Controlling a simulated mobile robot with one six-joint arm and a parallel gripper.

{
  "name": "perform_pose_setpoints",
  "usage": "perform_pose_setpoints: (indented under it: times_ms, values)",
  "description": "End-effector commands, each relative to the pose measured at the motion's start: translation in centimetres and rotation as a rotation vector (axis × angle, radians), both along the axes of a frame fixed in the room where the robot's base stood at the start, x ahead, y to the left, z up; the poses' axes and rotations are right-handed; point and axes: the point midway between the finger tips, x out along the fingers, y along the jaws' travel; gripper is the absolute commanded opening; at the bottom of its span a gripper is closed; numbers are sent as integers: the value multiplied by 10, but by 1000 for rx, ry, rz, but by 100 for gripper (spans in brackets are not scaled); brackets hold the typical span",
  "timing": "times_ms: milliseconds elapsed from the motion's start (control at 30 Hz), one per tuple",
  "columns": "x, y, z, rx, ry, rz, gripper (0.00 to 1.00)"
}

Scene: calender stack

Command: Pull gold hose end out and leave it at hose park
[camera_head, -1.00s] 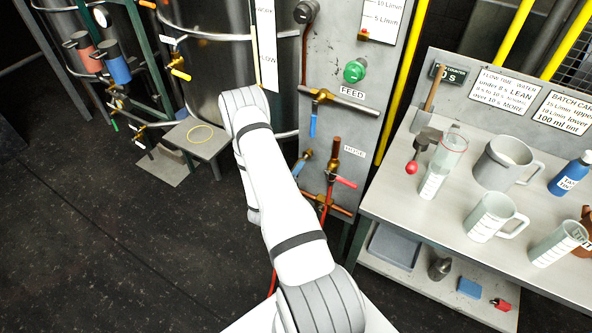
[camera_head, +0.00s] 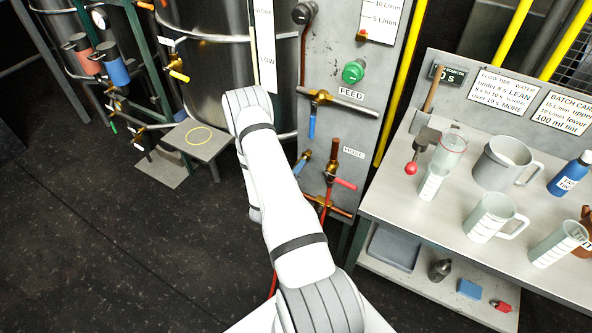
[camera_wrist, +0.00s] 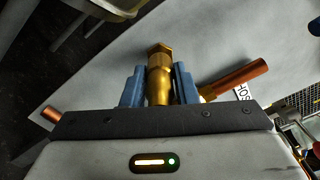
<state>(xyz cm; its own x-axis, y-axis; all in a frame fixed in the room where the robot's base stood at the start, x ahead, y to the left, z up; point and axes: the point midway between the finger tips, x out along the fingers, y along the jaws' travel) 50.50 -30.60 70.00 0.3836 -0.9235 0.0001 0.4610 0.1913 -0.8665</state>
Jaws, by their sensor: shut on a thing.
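The gold hose end (camera_wrist: 159,62) is a brass fitting with a hexagonal top. In the wrist view it stands between the two blue fingers of my gripper (camera_wrist: 160,84), which is shut on it. A copper pipe (camera_wrist: 238,78) lies just right of the fingers, near a partly hidden HOSE label. In the head view my gripper and the gold hose end are hidden behind my arm. A small grey stand (camera_head: 214,150) with a yellow ring (camera_head: 199,136) on top is left of my arm; no hose park label is readable.
The grey panel carries the HOSE label (camera_head: 353,153), the FEED valve (camera_head: 320,97) and a pink-handled valve (camera_head: 340,181), close right of my arm. A bench (camera_head: 400,190) with jugs stands at right. A steel tank (camera_head: 210,70) is behind. Dark floor is clear at left.

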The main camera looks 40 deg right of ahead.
Motion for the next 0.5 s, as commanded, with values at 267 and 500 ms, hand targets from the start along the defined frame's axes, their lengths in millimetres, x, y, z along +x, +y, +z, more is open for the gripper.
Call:
perform_pose_setpoints:
  times_ms: [267,500]
  values:
    - [2,-6,0,-1,-2,-1,0]
    - [5,-11,0,0,-2,0,0]
